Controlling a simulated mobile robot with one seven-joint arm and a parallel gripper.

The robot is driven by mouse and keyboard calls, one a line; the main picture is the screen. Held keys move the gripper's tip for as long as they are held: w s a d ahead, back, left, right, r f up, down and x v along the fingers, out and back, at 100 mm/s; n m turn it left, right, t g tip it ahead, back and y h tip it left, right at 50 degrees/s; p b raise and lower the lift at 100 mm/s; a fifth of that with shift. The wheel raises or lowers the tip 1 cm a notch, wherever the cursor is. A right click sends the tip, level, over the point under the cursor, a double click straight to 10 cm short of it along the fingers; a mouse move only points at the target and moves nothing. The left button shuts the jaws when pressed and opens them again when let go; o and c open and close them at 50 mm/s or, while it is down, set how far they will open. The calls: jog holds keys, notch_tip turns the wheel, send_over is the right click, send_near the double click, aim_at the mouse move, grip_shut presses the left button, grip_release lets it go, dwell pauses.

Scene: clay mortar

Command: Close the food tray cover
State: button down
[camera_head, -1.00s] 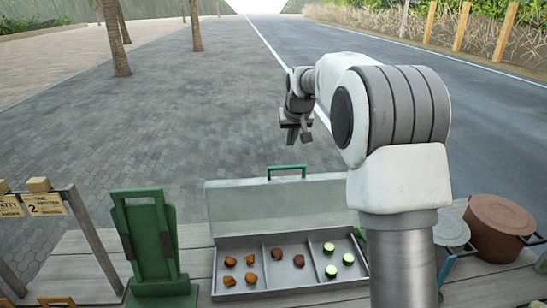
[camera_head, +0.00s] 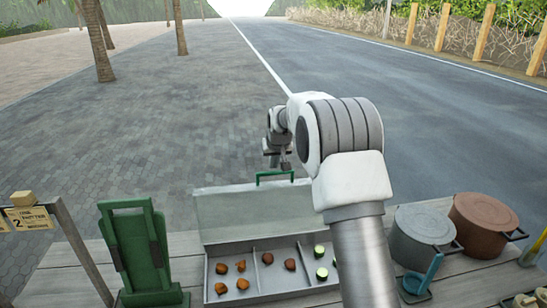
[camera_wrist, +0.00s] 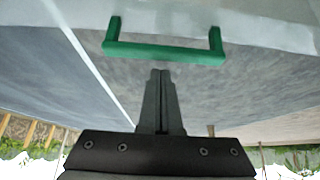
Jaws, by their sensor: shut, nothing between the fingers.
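The food tray (camera_head: 207,276) is a grey metal box with compartments on the wooden counter, holding brown pieces and green slices. Its cover (camera_head: 225,213) stands open, raised at the tray's far side, with a green handle (camera_head: 274,175) on its upper edge. In the wrist view the green handle (camera_wrist: 165,52) spans the upper middle, attached to the pale cover edge. My gripper (camera_head: 280,164) is beyond the cover, close to the handle; in the wrist view my gripper (camera_wrist: 160,75) is shut and empty, its fingertips just below the handle bar. Whether they touch the handle I cannot tell. My arm hides the tray's right end.
A green stand (camera_head: 137,250) is left of the tray, beside a wooden sign frame (camera_head: 75,250). At right are a grey pot (camera_head: 420,236), a brown pot (camera_head: 482,225) and a blue utensil (camera_head: 432,270). Open paving lies beyond the counter.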

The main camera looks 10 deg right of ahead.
jog(key=shift+s, duration=0.95)
jog(key=shift+s+f, duration=0.1)
jog(key=shift+s, duration=0.05)
